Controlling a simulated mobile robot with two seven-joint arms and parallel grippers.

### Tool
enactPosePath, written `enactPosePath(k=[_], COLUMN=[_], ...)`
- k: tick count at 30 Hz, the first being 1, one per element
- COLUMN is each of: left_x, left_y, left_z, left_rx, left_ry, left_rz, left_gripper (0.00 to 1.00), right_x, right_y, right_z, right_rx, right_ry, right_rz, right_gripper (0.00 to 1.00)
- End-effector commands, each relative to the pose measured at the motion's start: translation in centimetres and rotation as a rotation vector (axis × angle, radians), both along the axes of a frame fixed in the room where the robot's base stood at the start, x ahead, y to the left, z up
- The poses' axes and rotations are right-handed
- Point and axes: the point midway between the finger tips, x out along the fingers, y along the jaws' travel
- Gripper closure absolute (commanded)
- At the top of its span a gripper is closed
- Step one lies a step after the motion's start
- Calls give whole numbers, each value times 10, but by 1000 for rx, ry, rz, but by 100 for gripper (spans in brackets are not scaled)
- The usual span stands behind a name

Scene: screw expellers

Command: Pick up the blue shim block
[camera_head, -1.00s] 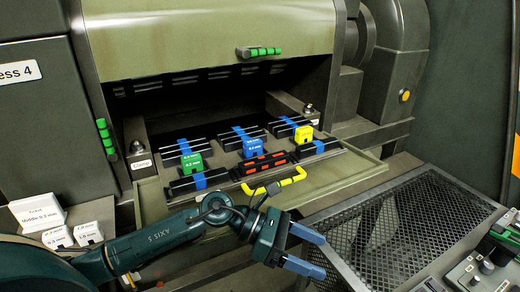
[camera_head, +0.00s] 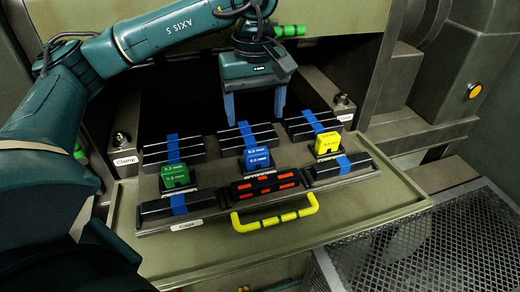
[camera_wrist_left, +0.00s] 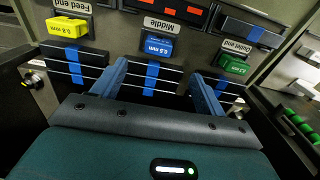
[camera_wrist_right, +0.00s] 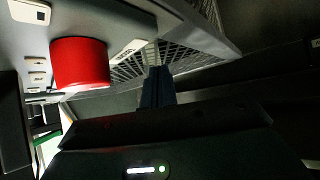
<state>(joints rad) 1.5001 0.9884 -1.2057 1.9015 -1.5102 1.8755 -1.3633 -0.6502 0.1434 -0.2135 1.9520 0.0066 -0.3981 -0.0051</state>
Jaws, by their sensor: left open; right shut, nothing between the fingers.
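The blue shim block (camera_head: 257,159) stands on the cage tray in the middle, in front of the middle stack of black bars. In the left wrist view the blue block (camera_wrist_left: 158,46) sits under the "Middle" label. My left gripper (camera_head: 255,116) is open, pointing down above and behind the blue block, apart from it. In the left wrist view its fingers (camera_wrist_left: 158,78) spread to either side of the middle bars, with nothing held. My right gripper (camera_wrist_right: 157,72) is shut and empty, away from the tray; it shows only in its wrist view.
A green block (camera_head: 175,177) stands to the left and a yellow block (camera_head: 327,144) to the right. Black bars with blue bands (camera_head: 247,137) lie close around. A yellow handle (camera_head: 275,216) is in front. A red cylinder (camera_wrist_right: 80,64) is near my right gripper.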

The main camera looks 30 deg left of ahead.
Motion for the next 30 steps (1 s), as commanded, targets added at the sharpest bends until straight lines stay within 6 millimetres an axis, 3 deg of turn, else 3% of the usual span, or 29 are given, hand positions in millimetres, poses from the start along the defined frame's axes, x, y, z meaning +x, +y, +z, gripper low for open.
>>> enactPosePath(k=[3,9,15,24,30], left_x=[-1,-1,-1,-2,-2], left_y=[0,-1,-2,-7,-6], left_z=[-26,-57,-70,-111,-117], left_rx=[0,-2,-3,-4,-4], left_ry=[6,3,3,3,1], left_rz=[1,0,0,1,2], left_gripper=[27,27,27,27,27], right_x=[0,1,1,1,0], right_y=[0,0,0,0,0], right_z=[0,0,0,3,1], right_rx=[2,3,3,3,2], right_ry=[-2,-3,-3,-3,-1], right_rz=[-1,-3,-3,-2,-1], right_gripper=[100,100,100,100,100])
